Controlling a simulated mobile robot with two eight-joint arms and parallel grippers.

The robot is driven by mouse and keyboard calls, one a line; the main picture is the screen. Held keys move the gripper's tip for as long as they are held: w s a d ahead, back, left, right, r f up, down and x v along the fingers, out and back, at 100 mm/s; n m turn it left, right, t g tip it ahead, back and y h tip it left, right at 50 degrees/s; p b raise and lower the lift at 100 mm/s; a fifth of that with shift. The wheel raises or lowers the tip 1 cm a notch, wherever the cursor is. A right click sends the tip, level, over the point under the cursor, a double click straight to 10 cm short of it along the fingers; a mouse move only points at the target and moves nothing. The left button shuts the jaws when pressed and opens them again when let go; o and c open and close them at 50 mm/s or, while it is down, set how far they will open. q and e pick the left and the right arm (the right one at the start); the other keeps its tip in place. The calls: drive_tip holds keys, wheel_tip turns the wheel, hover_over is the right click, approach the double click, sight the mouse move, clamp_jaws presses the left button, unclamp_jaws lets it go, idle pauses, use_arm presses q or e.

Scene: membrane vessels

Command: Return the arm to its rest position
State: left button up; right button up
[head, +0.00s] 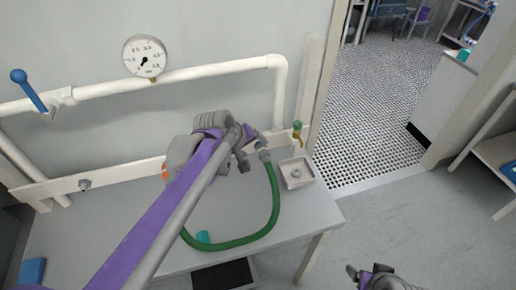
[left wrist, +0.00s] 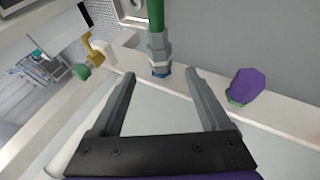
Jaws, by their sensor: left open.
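My left arm (head: 165,215) reaches from the lower left across the bench to the wall rail. Its left gripper (head: 246,150) is by the end of the green hose (head: 276,205). In the left wrist view the two fingers (left wrist: 160,76) are apart with nothing between them. The hose's grey connector (left wrist: 158,48) with a blue ring is just beyond the fingertips, at the white rail; whether it is seated is unclear. My right gripper (head: 374,278) shows partly at the bottom edge, over the floor; its jaw state is unclear.
A brass tap with green handle (head: 298,128) and a small square basin (head: 297,173) are right of the hose end. A pressure gauge (head: 145,56) and blue-handled valve (head: 28,88) are on the white pipes. A purple fitting (left wrist: 247,86) is right of the fingers.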

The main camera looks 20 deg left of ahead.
use_arm(q)
drive_tip(key=s+f+m+y, duration=0.1)
drive_tip(key=s+f+m, duration=0.3)
drive_tip(key=s, duration=0.7)
drive_tip(key=s+f+m+g+y, duration=0.1)
drive_tip(key=s+f+m, duration=0.3)
drive_tip(key=s, duration=0.8)
drive_tip(key=shift+s+d+f+g, duration=0.2)
drive_tip(key=shift+d+f+g, duration=0.15)
drive_tip(key=shift+f, duration=0.1)
drive_tip(key=shift+c, duration=0.2)
